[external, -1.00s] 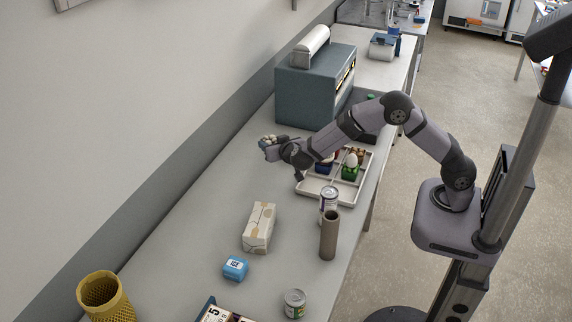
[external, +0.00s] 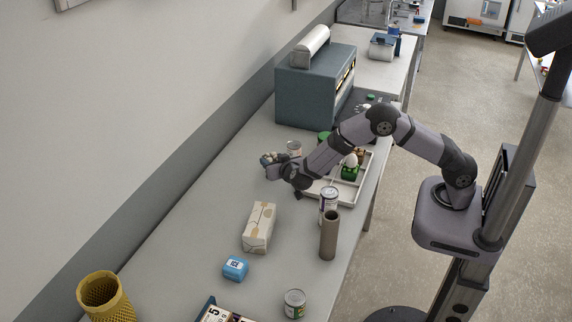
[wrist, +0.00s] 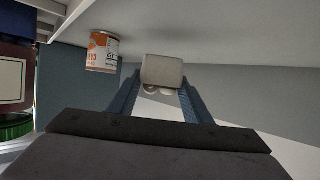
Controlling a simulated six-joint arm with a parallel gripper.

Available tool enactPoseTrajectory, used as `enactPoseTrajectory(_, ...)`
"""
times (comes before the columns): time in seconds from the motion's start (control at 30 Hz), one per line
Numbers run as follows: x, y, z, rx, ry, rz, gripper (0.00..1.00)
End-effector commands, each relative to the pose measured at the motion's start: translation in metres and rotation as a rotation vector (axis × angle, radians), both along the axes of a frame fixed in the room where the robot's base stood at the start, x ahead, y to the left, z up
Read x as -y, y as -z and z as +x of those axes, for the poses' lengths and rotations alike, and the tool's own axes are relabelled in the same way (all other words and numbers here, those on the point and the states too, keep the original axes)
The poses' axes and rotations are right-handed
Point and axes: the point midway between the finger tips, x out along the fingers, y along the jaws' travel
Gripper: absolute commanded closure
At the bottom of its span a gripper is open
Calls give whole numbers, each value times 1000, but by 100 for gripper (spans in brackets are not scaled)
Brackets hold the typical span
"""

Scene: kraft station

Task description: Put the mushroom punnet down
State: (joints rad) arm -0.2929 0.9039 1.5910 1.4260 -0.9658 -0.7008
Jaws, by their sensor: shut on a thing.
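My gripper (external: 276,168) is shut on the mushroom punnet (external: 267,159), a small greyish container with pale mushrooms showing on top. In the wrist view the punnet (wrist: 162,70) is between my gripper's two fingers (wrist: 160,98), with a few pale mushrooms (wrist: 157,91) by its edge. The wrist picture looks upside down, with the counter at the top. The punnet is over the grey counter (external: 215,200), left of the divided tray. I cannot tell whether it touches the counter.
A can (external: 294,148) stands just behind my gripper. The white divided tray (external: 318,192) is to the right, partly hidden by my arm. Counter left of my gripper is clear.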

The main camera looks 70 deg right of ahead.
Motion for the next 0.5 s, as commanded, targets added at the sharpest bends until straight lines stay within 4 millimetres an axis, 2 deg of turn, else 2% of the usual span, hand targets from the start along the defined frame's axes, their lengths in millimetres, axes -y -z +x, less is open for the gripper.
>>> enactPoseTrajectory(0.1,0,15,-1,-5,-1,-2,77)
enactPoseTrajectory(0.3,0,34,0,-1,-1,-1,77)
enactPoseTrajectory(0.5,0,36,0,1,0,-1,77)
